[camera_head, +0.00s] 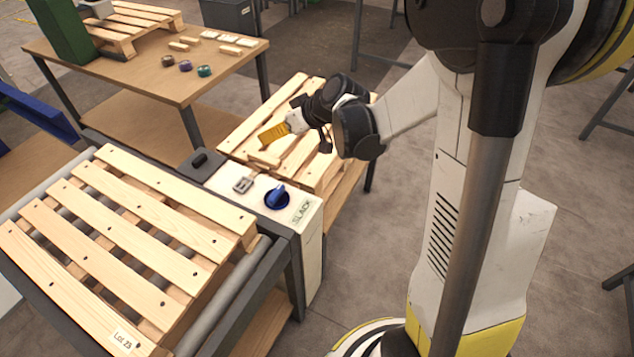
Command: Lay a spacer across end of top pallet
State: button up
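A second wooden pallet (240,134) lies behind the control box. My gripper (287,129) is low over this second pallet, pointing left. A yellow piece (273,134) shows at its end; I cannot tell whether it is held or part of the gripper. A short pale wooden piece (264,159) lies just below it, perhaps a spacer. The fingers are too small and partly hidden to tell open from shut.
A control box (311,240) marked "SLACK" with a blue knob (277,197) stands between the pallets. The back table (150,72) holds short wooden pieces (230,50), several small rolls (186,66), a pallet (133,20) and a green box (62,30). Open floor lies at right.

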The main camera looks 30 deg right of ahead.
jog(key=s+r+m+h, duration=0.2)
jog(key=s+r, duration=0.1)
jog(key=s, duration=1)
jog(key=s+r+m+g+h, duration=0.1)
jog(key=s+r+m+h, duration=0.1)
jog(key=s, duration=1.1)
notch_tip(320, 180, up, 2)
jog(key=shift+a+r+h, duration=0.1)
jog(key=shift+a+h, duration=0.3)
jog(key=shift+h, duration=0.1)
